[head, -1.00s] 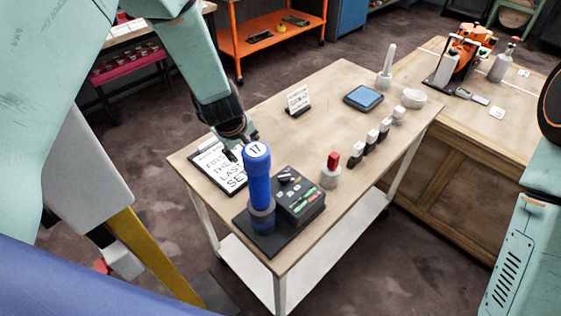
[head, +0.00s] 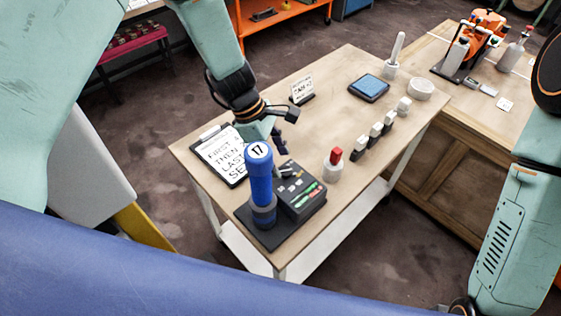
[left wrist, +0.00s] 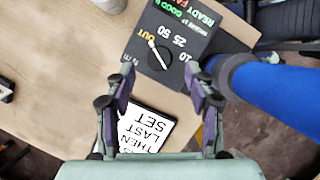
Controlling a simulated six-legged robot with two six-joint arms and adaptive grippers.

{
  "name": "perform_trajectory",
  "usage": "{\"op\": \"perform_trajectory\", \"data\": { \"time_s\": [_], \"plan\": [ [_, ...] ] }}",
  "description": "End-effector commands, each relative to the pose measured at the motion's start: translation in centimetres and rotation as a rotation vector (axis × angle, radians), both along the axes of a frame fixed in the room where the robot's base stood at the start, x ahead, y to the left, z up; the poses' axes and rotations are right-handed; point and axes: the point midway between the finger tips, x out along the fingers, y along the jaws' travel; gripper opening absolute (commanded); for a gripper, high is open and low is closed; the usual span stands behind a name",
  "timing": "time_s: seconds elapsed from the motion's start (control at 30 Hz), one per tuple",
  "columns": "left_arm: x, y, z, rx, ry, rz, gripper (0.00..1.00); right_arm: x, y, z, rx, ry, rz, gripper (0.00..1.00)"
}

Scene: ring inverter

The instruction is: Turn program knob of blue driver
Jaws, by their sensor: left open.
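The blue driver (head: 260,180), marked 17, stands upright on a black base at the table's near corner. Its black control box (head: 303,196) sits beside it. The box's round black program knob (left wrist: 157,55) has a white pointer line, one end near the word OUT; the numbers 50, 25 and 10 are printed around it. The knob looks small and partly hidden in the head view. My left gripper (head: 281,130) is open and empty above the table behind the box. In the left wrist view its fingers (left wrist: 163,90) are spread just short of the knob, apart from it. My right gripper is out of view.
A clipboard (head: 222,158) lies left of the driver. A red-topped piece (head: 333,166) stands right of the box, with several small white-topped blocks (head: 375,135) beyond. A sign (head: 302,88) and blue tray (head: 369,88) are farther back. The table's middle is clear.

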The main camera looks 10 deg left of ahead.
Motion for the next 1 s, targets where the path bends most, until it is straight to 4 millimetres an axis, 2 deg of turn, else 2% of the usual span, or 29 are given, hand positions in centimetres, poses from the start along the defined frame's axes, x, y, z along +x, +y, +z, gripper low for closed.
{"op": "perform_trajectory", "data": {
  "time_s": [0.03, 0.2, 0.53, 1.0],
  "plan": [
    [-0.1, -0.3, -0.8, 0.001, 0.002, -0.001, 0.54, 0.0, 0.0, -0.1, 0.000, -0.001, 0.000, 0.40],
    [0.0, -0.8, -2.1, 0.001, 0.000, 0.000, 0.54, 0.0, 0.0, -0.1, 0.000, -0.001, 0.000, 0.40],
    [0.2, -0.9, -2.5, 0.001, -0.002, 0.002, 0.54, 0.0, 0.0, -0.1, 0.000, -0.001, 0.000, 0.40],
    [0.3, -1.0, -2.4, 0.000, -0.002, 0.002, 0.15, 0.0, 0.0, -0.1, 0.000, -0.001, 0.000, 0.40]
  ]
}}
